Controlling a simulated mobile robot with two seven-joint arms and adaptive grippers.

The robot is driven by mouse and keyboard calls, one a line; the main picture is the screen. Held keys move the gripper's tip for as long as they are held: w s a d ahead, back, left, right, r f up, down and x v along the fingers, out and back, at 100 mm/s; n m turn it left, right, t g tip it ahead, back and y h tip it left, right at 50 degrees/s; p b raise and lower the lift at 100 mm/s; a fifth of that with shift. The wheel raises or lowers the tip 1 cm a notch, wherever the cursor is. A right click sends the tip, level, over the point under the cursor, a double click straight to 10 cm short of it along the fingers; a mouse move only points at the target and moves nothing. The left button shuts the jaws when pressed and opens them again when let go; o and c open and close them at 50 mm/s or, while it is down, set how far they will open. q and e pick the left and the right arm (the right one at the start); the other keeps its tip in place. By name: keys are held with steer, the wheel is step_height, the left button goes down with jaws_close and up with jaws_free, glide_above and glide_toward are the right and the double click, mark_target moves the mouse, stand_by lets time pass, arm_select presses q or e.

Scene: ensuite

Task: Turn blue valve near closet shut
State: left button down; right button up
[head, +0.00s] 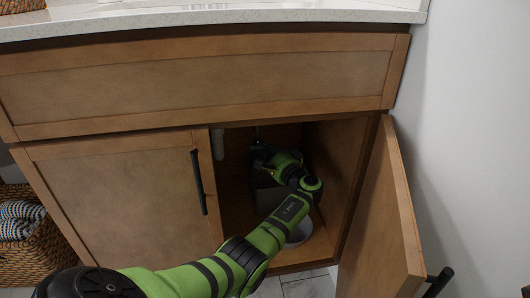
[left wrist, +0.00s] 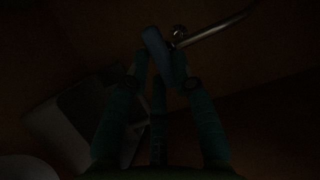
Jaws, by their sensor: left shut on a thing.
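My left arm reaches through the open right side of the sink cabinet (head: 180,82). My left gripper (head: 262,152) is deep inside, near the back wall, and small and dark in the head view. In the dark left wrist view, the blue valve (left wrist: 154,42) is an elongated blue handle beside a metal pipe (left wrist: 215,26). The left gripper's fingertips (left wrist: 158,66) are closed on the near end of the handle, one on each side. The handle cannot be made out in the head view. My right gripper is not in view.
The open cabinet door (head: 385,225) stands to the right of my arm, by the wall. The left door (head: 120,195) is shut. A grey-white box (left wrist: 75,120) and a round white thing (head: 300,232) are inside. A wicker basket (head: 42,255) stands at left.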

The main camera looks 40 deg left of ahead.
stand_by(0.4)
arm_select(q)
steer(key=c, duration=1)
jaws_free()
steer(key=shift+c, duration=0.2)
steer(key=v, duration=1.2)
steer(key=shift+s+a, duration=0.1)
steer(key=shift+s, duration=0.05)
